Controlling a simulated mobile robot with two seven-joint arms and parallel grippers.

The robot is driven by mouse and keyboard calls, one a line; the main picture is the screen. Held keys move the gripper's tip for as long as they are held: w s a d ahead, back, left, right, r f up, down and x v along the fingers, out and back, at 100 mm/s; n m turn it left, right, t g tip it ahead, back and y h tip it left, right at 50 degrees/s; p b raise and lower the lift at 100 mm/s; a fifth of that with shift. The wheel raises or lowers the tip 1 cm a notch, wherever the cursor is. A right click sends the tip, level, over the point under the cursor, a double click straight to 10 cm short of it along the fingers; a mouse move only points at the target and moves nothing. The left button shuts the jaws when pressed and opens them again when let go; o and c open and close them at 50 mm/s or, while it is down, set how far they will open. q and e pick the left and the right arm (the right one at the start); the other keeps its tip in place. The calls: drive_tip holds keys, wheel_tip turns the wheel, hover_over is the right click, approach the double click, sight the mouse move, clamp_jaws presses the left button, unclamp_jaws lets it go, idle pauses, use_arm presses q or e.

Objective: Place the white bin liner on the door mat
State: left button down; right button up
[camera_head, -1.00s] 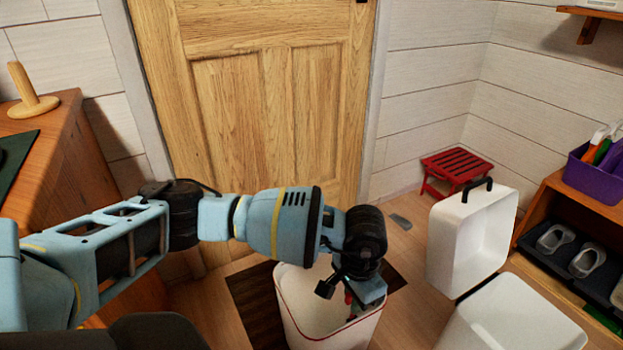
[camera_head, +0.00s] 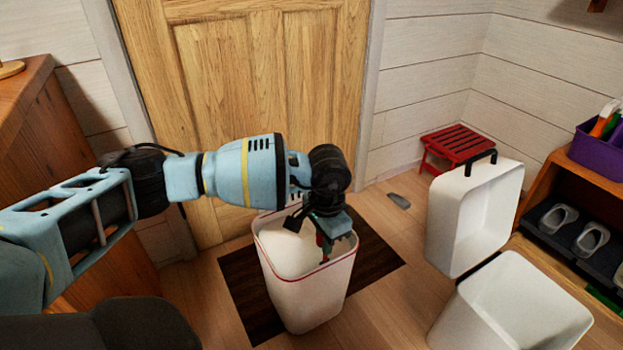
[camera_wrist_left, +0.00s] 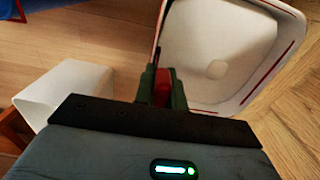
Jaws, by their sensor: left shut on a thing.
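The white bin liner (camera_head: 305,290) is an upright, open-topped white tub with a red line around its rim. My left gripper (camera_head: 325,250) is shut on its right-hand rim wall. In the left wrist view the gripper (camera_wrist_left: 163,85) pinches the wall, and the empty inside of the liner (camera_wrist_left: 215,45) shows. The dark brown door mat (camera_head: 375,252) lies on the floor before the door. The liner covers the mat's middle and overlaps its front edge in the picture. I cannot tell whether its base touches down. My right gripper is not in view.
The wooden door (camera_head: 260,110) stands behind the mat. To the right are a white bin lid section with a black handle (camera_head: 475,215), an open white bin (camera_head: 515,310), a red stool (camera_head: 458,145) and a shoe shelf (camera_head: 540,260). A wooden cabinet (camera_head: 75,180) stands left.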

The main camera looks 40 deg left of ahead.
use_arm(q)
drive_tip(key=w+a+b, duration=0.3)
drive_tip(key=a, duration=0.5)
drive_tip(key=shift+w+f, duration=0.35)
drive_tip(key=shift+f+b, duration=1)
drive_tip(key=shift+f, duration=0.9)
drive_tip(key=c, duration=1.5)
unclamp_jaws()
wheel_tip(320, 180, up, 8)
drive_tip(key=p, duration=0.3)
drive_tip(key=shift+f, duration=0.1)
